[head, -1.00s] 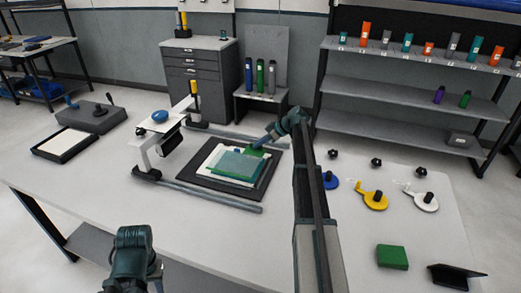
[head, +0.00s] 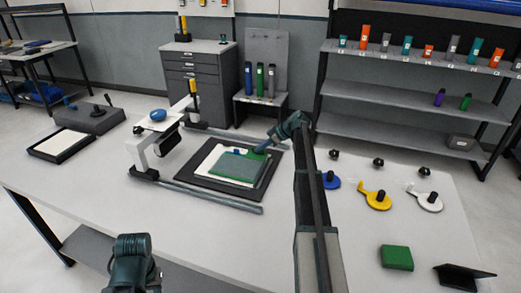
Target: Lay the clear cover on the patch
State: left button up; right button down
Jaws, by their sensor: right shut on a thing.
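A green patch (head: 229,181) lies on a white sheet (head: 210,163) on a black mat (head: 203,184) in the middle of the table. The clear cover (head: 239,169) looks like a thin greyish, see-through sheet over the patch, with green showing around it. I cannot tell whether it lies fully flat. My right gripper (head: 262,149) is at the far right corner of the patch. It is shut, apparently on the cover's edge, though the fingertips are small and partly hidden. My left arm shows at the lower left, but its fingers do not show.
A white gantry (head: 141,160) with rails (head: 211,197) stands at the mat's left. At right lie a green block (head: 396,257), a black stand (head: 460,275) and blue, yellow (head: 375,200) and white tools. A shallow tray (head: 62,144) is at left. The front table is clear.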

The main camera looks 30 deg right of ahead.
jog(key=shift+f, duration=0.25)
jog(key=c, duration=1)
grip_release()
jog(key=shift+r, duration=0.15)
jog(key=shift+s+d+r+p, duration=0.1)
jog(key=shift+r+p, duration=0.35)
jog(key=shift+p+v, duration=3.9)
jog(key=shift+v, duration=1.75)
jog(key=shift+s, duration=0.1)
